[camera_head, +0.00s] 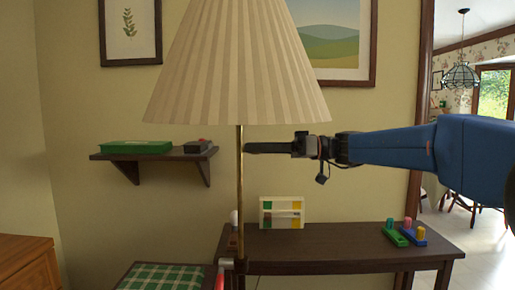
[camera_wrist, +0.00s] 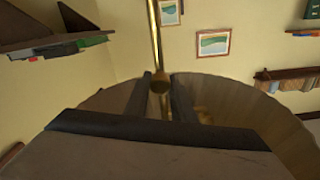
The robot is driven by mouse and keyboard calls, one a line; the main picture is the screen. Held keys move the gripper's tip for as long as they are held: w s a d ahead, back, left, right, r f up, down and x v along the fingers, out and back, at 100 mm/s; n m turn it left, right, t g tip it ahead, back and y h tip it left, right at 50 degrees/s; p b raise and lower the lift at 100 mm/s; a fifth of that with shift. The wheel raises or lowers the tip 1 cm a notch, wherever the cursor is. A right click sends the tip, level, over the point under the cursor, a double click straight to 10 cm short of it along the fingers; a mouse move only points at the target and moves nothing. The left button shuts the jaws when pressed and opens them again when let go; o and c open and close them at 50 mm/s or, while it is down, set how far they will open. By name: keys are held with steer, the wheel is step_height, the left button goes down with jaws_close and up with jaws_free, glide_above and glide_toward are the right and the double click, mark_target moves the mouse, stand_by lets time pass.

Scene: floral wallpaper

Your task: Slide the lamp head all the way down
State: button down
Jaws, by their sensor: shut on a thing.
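The lamp head has a large cream pleated shade (camera_head: 238,65), high in the head view. It is on a thin upright brass pole (camera_head: 240,185). My gripper (camera_head: 250,148) reaches in from the right, level, with its fingertips at the pole just below the shade's lower rim. In the wrist view the shade (camera_wrist: 90,105) spreads behind my dark fingers (camera_wrist: 161,86). A round brass piece and the pole (camera_wrist: 155,35) show between them. My gripper is shut on the lamp's brass part there. I cannot tell whether that is the head's collar or the pole itself.
A wall shelf (camera_head: 155,153) is at left. A green plaid seat (camera_head: 165,277) is at the bottom, near the pole's lower part.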

step_height(320, 180, down, 30)
stand_by(0.4)
steer(key=c, duration=1.6)
jaws_free()
steer(key=shift+f, duration=0.1)
steer(key=shift+o, duration=0.4)
steer(key=d, duration=1.7)
steer(key=shift+s+d, duration=0.2)
steer(key=shift+d, duration=0.05)
